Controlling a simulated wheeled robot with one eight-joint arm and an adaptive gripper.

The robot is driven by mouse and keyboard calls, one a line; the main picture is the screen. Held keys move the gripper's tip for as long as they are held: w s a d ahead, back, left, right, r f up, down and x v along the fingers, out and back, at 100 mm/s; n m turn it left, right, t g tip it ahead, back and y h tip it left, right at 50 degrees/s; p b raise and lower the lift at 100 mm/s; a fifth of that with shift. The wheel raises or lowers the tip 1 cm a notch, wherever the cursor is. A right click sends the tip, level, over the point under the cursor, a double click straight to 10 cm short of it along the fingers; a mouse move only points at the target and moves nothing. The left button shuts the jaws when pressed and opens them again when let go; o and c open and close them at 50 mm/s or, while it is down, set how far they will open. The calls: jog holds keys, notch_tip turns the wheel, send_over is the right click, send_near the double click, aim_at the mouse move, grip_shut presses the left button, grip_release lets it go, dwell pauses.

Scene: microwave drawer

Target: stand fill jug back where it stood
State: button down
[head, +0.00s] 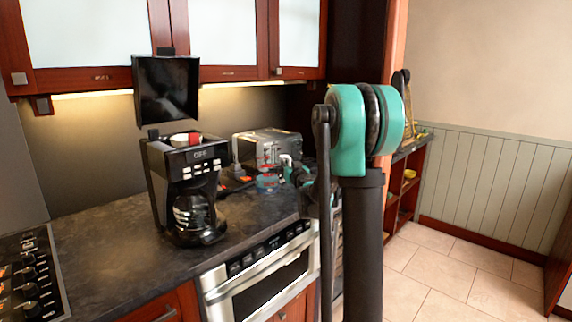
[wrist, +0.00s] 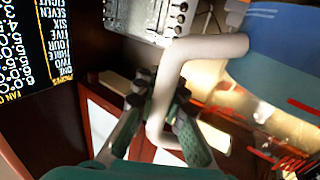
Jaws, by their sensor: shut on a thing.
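The fill jug is a clear vessel with red markings, a blue tint and a white handle. In the head view the jug (head: 267,181) is small and partly blended with the toaster behind it, at the right part of the counter. My gripper (head: 300,177) is at its right side, partly hidden by my arm. In the wrist view the jug (wrist: 285,65) fills the right side, and my gripper (wrist: 162,92) is shut on its white handle, one finger each side. I cannot tell whether the jug's base touches the counter.
A black coffee maker (head: 181,165) stands left of the jug, lid raised, with a glass carafe (head: 195,215) in it. A toaster (head: 266,143) stands behind the jug. The dark counter (head: 110,235) is clear left of the coffee maker. Wall cabinets (head: 225,73) hang above.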

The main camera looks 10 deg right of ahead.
jog(key=shift+f, duration=3.3)
jog(key=shift+s, duration=0.1)
jog(key=c, duration=1.5)
grip_release()
jog(key=shift+s, duration=0.1)
